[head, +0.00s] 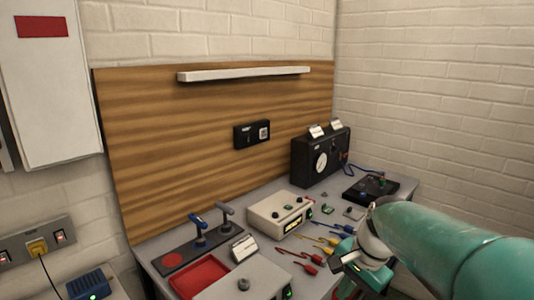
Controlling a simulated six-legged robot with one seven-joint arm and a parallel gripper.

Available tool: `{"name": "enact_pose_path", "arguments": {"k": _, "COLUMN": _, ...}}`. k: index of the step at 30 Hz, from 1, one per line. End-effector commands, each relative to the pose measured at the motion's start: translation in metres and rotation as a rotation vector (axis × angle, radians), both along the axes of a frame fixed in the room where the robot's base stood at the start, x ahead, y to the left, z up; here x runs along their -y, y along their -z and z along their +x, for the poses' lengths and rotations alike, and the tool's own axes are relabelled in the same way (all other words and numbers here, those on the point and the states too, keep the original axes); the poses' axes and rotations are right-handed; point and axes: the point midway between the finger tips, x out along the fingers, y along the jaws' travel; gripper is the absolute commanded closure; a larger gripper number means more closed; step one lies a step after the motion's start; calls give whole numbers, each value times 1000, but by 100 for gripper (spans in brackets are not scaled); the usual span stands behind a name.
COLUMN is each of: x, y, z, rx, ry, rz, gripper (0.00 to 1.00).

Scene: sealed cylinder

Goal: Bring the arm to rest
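My teal arm reaches in from the right edge of the head view. My gripper (347,270) is at its end, low at the right of the picture, over or near the front edge of the grey bench (148,252). The fingers are small and partly hidden by the arm's wrist, so I cannot tell whether they are open or shut. I cannot make out anything held.
Near the gripper lie red leads (308,267), with yellow and blue ones behind. A beige instrument box (270,219), a black device with a dial (310,160), two levers and a red tray (200,275) occupy the bench. A wooden panel (180,130) stands behind.

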Motion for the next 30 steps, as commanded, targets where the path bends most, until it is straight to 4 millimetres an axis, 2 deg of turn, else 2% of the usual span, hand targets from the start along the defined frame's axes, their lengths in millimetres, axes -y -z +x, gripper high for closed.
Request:
{"name": "enact_pose_path", "arguments": {"k": 1, "x": -4, "y": -7, "z": -14, "rx": 43, "ry": -63, "rz": -37, "gripper": 100}}
{"name": "enact_pose_path", "arguments": {"k": 6, "x": -8, "y": -21, "z": -54, "rx": 166, "ry": -272, "rz": -161, "gripper": 100}}
{"name": "enact_pose_path", "arguments": {"k": 15, "x": -10, "y": -27, "z": -118, "rx": 361, "ry": -634, "rz": -385, "gripper": 100}}
{"name": "enact_pose_path", "arguments": {"k": 21, "x": -8, "y": -24, "z": -139, "rx": 431, "ry": -775, "rz": -476, "gripper": 100}}
{"name": "enact_pose_path", "arguments": {"k": 30, "x": -8, "y": -23, "z": -141, "rx": 437, "ry": -795, "rz": -489, "gripper": 100}}
